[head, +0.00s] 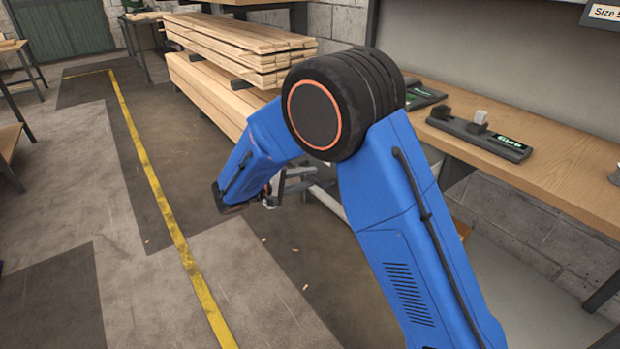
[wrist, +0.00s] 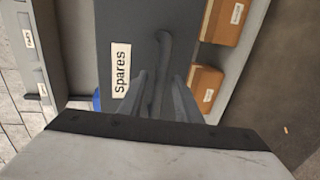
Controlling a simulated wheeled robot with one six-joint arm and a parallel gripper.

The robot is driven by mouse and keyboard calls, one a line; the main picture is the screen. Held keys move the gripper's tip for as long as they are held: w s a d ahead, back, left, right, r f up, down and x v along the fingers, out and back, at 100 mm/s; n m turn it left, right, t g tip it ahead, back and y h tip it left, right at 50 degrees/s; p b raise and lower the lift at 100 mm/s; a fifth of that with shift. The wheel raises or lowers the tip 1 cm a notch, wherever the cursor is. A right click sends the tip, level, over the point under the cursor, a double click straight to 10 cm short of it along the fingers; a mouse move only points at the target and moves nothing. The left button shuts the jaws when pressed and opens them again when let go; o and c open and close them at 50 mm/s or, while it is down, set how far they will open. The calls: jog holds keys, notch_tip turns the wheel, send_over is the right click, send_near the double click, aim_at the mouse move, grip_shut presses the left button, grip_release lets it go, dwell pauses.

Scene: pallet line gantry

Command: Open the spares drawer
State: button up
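The spares drawer front (wrist: 122,28) is dark grey and fills the middle of the wrist view, turned on its side. It bears a white "Spares" label (wrist: 121,70). A grey bar handle (wrist: 163,60) stands out from it. My gripper (wrist: 163,92) is at the handle, with one finger on each side of the bar and narrow gaps showing. Whether a finger touches the bar is unclear. In the head view my gripper (head: 270,201) is small and partly hidden by my blue arm, and the drawer cannot be made out there.
In the head view, a wooden workbench (head: 560,160) stands right and stacked planks (head: 235,45) stand behind my arm.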

jog(key=v, duration=1.5)
jog(key=shift+s+a, duration=0.2)
jog(key=shift+a, duration=0.15)
jog(key=shift+a, duration=0.1)
